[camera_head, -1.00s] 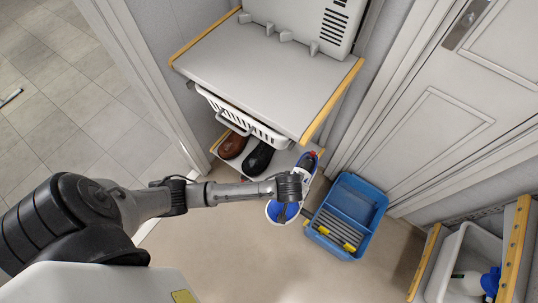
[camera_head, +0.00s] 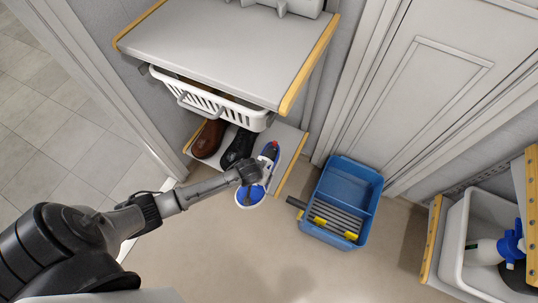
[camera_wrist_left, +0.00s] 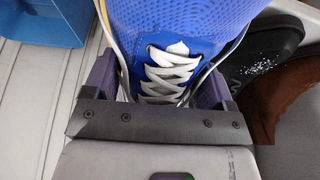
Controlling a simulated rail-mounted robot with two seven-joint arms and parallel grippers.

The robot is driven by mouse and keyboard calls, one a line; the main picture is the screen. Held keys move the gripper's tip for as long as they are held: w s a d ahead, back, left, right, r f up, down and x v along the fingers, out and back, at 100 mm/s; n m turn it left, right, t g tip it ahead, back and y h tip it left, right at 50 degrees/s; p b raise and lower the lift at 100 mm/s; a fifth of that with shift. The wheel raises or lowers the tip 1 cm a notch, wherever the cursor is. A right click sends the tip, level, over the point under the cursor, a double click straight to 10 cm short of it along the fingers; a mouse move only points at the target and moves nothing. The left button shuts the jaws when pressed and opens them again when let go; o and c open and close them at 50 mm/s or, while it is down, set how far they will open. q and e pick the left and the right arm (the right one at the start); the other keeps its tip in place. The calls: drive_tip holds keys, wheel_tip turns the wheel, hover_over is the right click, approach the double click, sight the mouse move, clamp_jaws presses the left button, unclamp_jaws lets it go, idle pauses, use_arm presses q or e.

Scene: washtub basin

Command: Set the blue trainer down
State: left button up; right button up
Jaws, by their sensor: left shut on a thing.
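The blue trainer (camera_head: 251,197) has white edging, a red patch and white laces, which show close up in the left wrist view (camera_wrist_left: 165,70). My left gripper (camera_head: 250,174) is shut on it, with a finger on each side of the laced part. The gripper hides its middle in the head view. The trainer is over the right part and front edge of the low shoe shelf (camera_head: 290,150), right of a black shoe (camera_head: 239,147) and a brown shoe (camera_head: 209,138). I cannot tell whether it touches the shelf. My right gripper is not in view.
A white basket (camera_head: 215,100) hangs under the worktop (camera_head: 230,50), just above the shoes. A blue tub (camera_head: 347,185) with a grey ribbed rack stands on the floor to the right. A white basin (camera_head: 462,235) with bottles is at far right. Floor in front is clear.

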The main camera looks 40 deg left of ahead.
sight(273, 154)
use_arm(q)
drive_tip(key=w+a+b, duration=0.1)
drive_tip(key=w, duration=0.2)
drive_tip(key=w+b, duration=0.2)
drive_tip(key=w, duration=0.1)
drive_tip(key=w+a+b, duration=0.1)
drive_tip(key=w, duration=0.2)
drive_tip(key=shift+w+a+f+b, duration=0.1)
drive_tip(key=shift+w+a+b, duration=0.2)
drive_tip(key=shift+w, duration=0.1)
drive_tip(key=shift+w+a, duration=0.1)
drive_tip(key=shift+w, duration=0.2)
drive_tip(key=shift+w+a+b, duration=0.1)
drive_tip(key=shift+w+b, duration=0.25)
drive_tip(key=shift+b, duration=0.1)
wheel_tip(273, 154, down, 3)
drive_tip(key=b, duration=0.3)
drive_tip(key=shift+f, duration=0.2)
drive_tip(key=shift+s+r, duration=0.1)
drive_tip(key=o, duration=1)
